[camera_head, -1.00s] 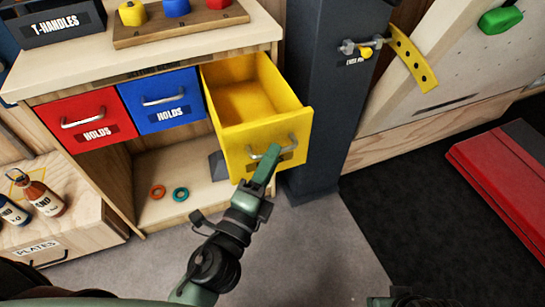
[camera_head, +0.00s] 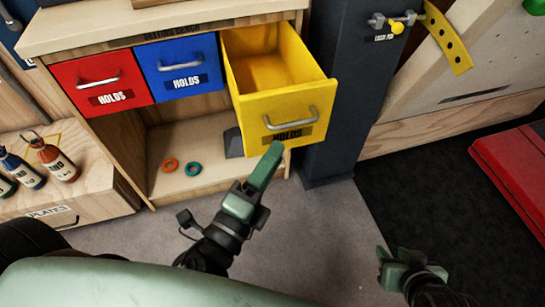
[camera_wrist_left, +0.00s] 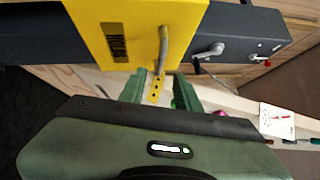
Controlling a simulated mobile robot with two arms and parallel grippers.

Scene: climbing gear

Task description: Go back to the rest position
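My left gripper (camera_head: 266,165) is just below and in front of the yellow drawer (camera_head: 285,105), clear of its metal handle (camera_head: 292,119). In the left wrist view its two fingers (camera_wrist_left: 160,92) stand apart with nothing held between them, and the drawer handle (camera_wrist_left: 163,48) lies beyond the tips. The yellow drawer is pulled out and looks empty inside. My right gripper (camera_head: 388,260) is low at the right of the head view, over the floor and away from any object. Its fingers are too small to judge.
The red drawer (camera_head: 100,83) and blue drawer (camera_head: 180,68) are shut. An orange ring (camera_head: 170,166) and a teal ring (camera_head: 194,169) lie on the shelf below. Bottles (camera_head: 55,158) stand at left. A red mat (camera_head: 515,165) lies at right. Grey floor (camera_head: 310,235) in front is clear.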

